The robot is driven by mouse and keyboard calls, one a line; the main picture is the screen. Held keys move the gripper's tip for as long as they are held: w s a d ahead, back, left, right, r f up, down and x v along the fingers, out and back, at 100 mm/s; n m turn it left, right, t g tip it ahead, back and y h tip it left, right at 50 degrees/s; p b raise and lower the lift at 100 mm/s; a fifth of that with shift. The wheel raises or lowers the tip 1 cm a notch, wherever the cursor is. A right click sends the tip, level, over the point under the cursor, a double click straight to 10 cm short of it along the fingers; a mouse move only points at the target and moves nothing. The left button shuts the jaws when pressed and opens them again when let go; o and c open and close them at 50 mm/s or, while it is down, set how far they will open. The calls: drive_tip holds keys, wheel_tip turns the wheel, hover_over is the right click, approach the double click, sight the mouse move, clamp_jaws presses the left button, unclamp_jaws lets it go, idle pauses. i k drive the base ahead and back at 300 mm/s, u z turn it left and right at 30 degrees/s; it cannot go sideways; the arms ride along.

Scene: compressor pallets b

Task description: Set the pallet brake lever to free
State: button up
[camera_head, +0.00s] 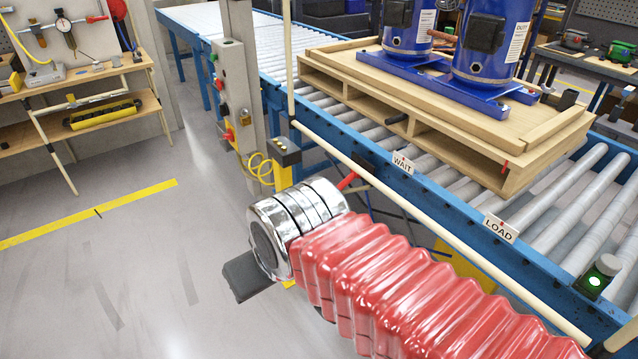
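A short red handle (347,181) sticks out beside the conveyor's near side rail, just beyond my wrist. It looks like the brake lever, and its lower end is hidden behind the metal wrist. No "free" mark is readable. A wooden pallet (440,147) stands on the rollers and bears two blue compressors (487,38). My gripper (247,276) shows only as a dark piece below the shiny wrist, left of the red handle and apart from it. Its fingertips cannot be made out.
A pale rail (440,235) runs along the blue conveyor (545,255), with WAIT (402,163) and LOAD (501,228) signs. A green-lit button box (598,277) sits at right. A grey post (240,100) and yellow stand (283,177) rise behind my wrist. Floor at left is clear.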

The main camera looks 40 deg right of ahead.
sight(353, 174)
drive_tip(key=u, duration=0.15)
drive_tip(key=i, duration=1.25)
drive_tip(key=u, duration=0.05)
